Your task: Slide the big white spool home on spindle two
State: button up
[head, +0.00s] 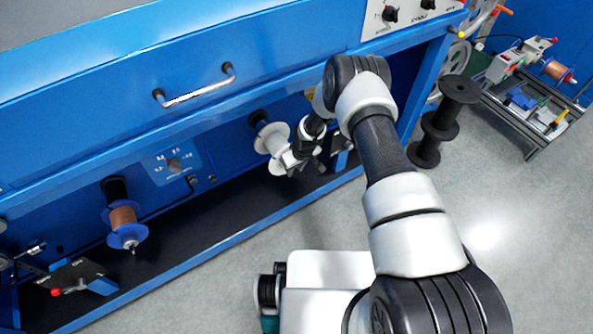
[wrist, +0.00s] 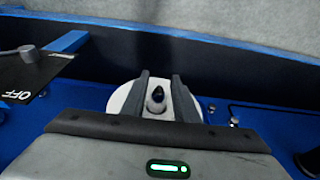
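The big white spool (head: 271,139) sits on a spindle that sticks out of the blue machine's lower front panel, beside a black collar (head: 258,118) at its rear. My gripper (head: 298,162) is at the spool's front end, right by its front flange. In the wrist view the white flange (wrist: 122,98) shows beyond my gripper (wrist: 159,88).
A copper-wound spool with a blue flange (head: 127,236) hangs on another spindle to the left. A dark plate marked OFF (wrist: 30,80) is left in the wrist view. A black spool stack (head: 440,120) and a cart (head: 530,95) stand right.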

jog(key=shift+w+a+f+b, duration=0.15)
jog(key=shift+w+a+b, duration=0.25)
jog(key=shift+b, duration=0.35)
jog(key=shift+w+a+b, duration=0.25)
jog(key=shift+w+b, duration=0.3)
jog(key=shift+b, duration=0.1)
jog(key=shift+w, duration=0.1)
jog(key=shift+w+a+b, duration=0.75)
jog(key=shift+w+b, duration=0.3)
jog(key=shift+b, duration=0.45)
jog(key=shift+w+a, duration=0.25)
jog(key=shift+w, duration=0.1)
jog(key=shift+w+a, duration=0.2)
jog(key=shift+w, duration=0.1)
jog(key=shift+r, duration=0.2)
